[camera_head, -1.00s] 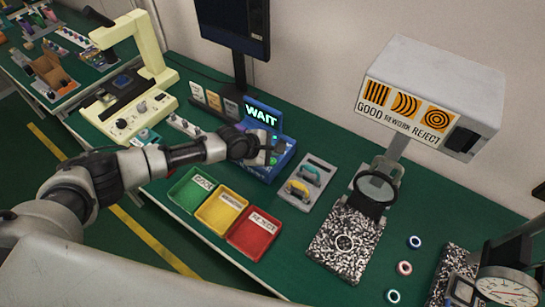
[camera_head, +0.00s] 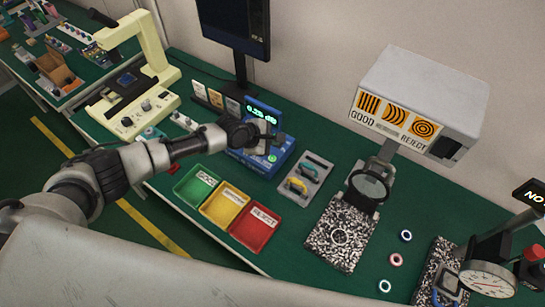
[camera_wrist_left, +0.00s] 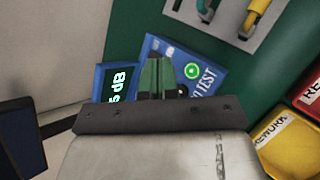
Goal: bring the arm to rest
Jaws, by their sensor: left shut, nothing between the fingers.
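My left arm reaches in from the left in the head view, and its gripper (camera_head: 277,143) is over the blue test box (camera_head: 262,162). In the left wrist view the two fingers (camera_wrist_left: 157,78) are together, with nothing seen between them. Their tips show in front of the box (camera_wrist_left: 209,88), which has a lit green light and the word TEST. I cannot tell whether they touch it. The box's upright display (camera_head: 262,112) shows a green dB reading. My right gripper is not in view.
Green, yellow and red bins (camera_head: 226,206) stand in front of the box. A grey tray (camera_head: 318,160) with coloured handled pieces is to its right. A magnifier (camera_head: 369,186), speckled plate (camera_head: 340,236) and several rings are farther right. A cream microscope-like stand (camera_head: 150,60) is left.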

